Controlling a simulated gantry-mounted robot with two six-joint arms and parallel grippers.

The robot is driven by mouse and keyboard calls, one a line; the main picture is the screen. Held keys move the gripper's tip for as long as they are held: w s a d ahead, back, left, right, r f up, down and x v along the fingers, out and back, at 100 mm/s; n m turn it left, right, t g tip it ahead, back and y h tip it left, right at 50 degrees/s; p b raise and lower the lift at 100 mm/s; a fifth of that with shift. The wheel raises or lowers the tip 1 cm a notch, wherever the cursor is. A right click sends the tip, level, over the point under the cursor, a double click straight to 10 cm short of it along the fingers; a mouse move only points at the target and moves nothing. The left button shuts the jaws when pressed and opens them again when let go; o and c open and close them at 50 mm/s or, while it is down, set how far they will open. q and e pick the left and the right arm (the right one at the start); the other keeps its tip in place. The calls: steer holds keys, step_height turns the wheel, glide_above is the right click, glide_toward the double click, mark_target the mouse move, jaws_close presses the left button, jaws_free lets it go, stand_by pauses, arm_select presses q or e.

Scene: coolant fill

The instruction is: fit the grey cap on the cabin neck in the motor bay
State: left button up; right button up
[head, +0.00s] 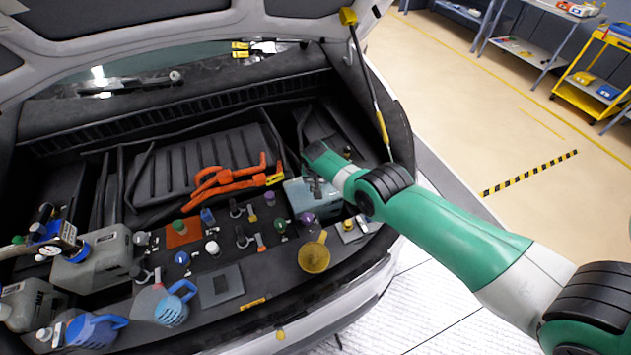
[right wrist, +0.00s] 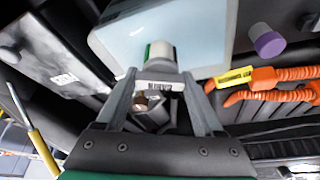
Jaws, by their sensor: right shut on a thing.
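My right gripper (right wrist: 160,75) is shut on a small pale grey round piece, which looks like the grey cap (right wrist: 163,55); a green strip shows on its left side. It is seen against a pale blue tank (right wrist: 215,35) at the right of the motor bay. In the head view my right gripper (head: 318,172) is over the back of that tank (head: 318,207), and the held piece is hidden there. I cannot tell which neck is the cabin neck, or whether the cap touches one.
A purple cap (right wrist: 268,44) stands near the tank. Orange cables (head: 235,176) run left of it. A yellow funnel (head: 314,257) stands in front. Coloured caps, grey canisters (head: 95,262) and blue jugs (head: 173,309) crowd the left and front. A strut (head: 370,85) rises behind my right gripper.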

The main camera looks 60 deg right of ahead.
steer(key=shift+s+f+m+g+b, duration=0.1)
steer(key=shift+f+m+g+b, duration=0.15)
steer(key=shift+m+b, duration=0.6)
steer(key=shift+r+b, duration=0.1)
steer(key=shift+b, duration=0.25)
steer(key=o, duration=1.2)
steer(key=shift+c, duration=0.2)
steer(key=shift+a+r+p, duration=0.1)
steer(key=shift+r+p, duration=0.4)
steer(key=shift+p, duration=0.1)
steer(key=p+v, duration=1)
steer(key=p, duration=0.6)
steer(key=shift+a+r+p, duration=0.3)
steer(key=shift+a+p, duration=0.05)
steer(key=shift+p, duration=0.05)
